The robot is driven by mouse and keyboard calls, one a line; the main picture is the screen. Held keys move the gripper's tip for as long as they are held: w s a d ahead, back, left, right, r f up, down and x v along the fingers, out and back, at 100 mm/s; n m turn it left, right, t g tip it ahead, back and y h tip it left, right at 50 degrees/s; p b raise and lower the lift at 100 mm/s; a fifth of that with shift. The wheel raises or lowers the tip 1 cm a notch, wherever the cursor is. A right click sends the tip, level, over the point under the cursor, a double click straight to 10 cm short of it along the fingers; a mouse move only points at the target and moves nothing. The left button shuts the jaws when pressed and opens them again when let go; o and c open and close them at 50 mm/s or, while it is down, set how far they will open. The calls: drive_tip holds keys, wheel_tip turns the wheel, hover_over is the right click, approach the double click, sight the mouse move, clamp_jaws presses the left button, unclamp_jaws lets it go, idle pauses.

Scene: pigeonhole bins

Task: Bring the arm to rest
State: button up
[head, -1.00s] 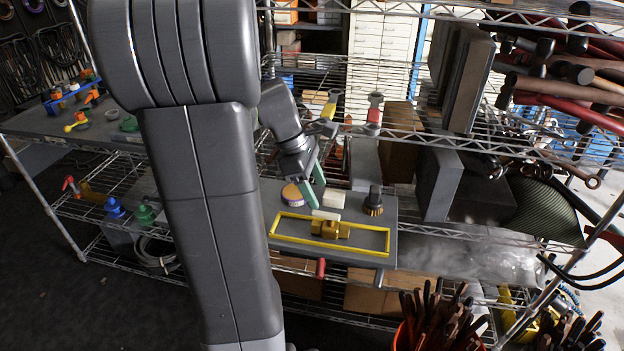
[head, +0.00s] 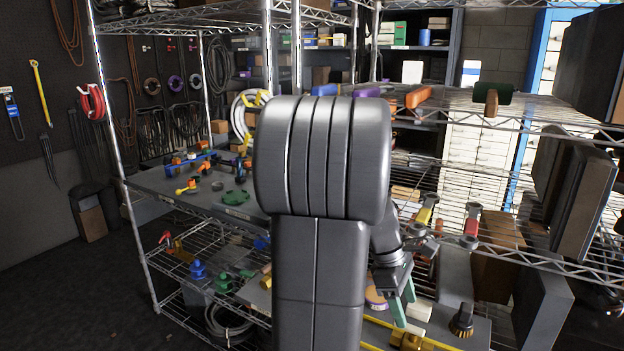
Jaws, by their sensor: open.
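My gripper (head: 401,300) is at the right of my arm in the head view. Its green fingers are apart and point down over the grey board on the shelf. I see nothing held between them. A round tan and purple roll (head: 374,297) is just left of the fingers, partly hidden by my arm. White blocks (head: 418,310) are close to the fingertips; I cannot tell whether they touch.
A dark brush with brown bristles (head: 462,320) stands right of the gripper. A brass piece (head: 406,340) lies by a yellow frame (head: 440,345). Grey and brown boxes (head: 498,258) stand at the right. A wire shelf (head: 560,115) runs above.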

sight(413, 332)
drive_tip(key=x, duration=0.9)
drive_tip(key=shift+s+f+b, duration=0.1)
drive_tip(key=shift+f+b, duration=0.2)
